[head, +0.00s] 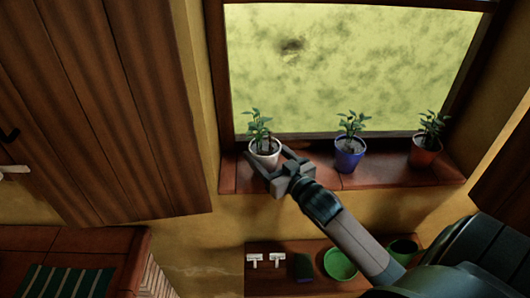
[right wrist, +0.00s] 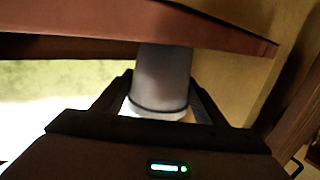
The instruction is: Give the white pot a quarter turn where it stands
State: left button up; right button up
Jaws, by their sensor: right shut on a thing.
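The white pot (head: 265,158) with a small green plant (head: 258,128) stands upright on the tiled window sill (head: 375,178), at its left part. My right gripper (head: 267,162) reaches in from the lower right, with one finger on each side of the pot, shut on it. In the right wrist view the pot (right wrist: 162,80) sits between the two fingers (right wrist: 160,105), pale and shaded, with a dark line around it near the jaws. My left gripper is in neither view.
A blue pot (head: 349,158) and a red-brown pot (head: 424,155), both with plants, stand right of the white pot on the sill. The window is behind. Below, a shelf holds a green bowl (head: 340,264), a dark block (head: 303,267) and two white-headed tools. A wooden door (head: 110,110) is at left.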

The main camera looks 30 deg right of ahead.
jog(key=shift+r, duration=0.1)
jog(key=o, duration=1.6)
jog(key=shift+o, duration=0.4)
jog(key=shift+s, duration=0.15)
jog(key=s, duration=1.7)
jog(key=shift+r+b, duration=0.4)
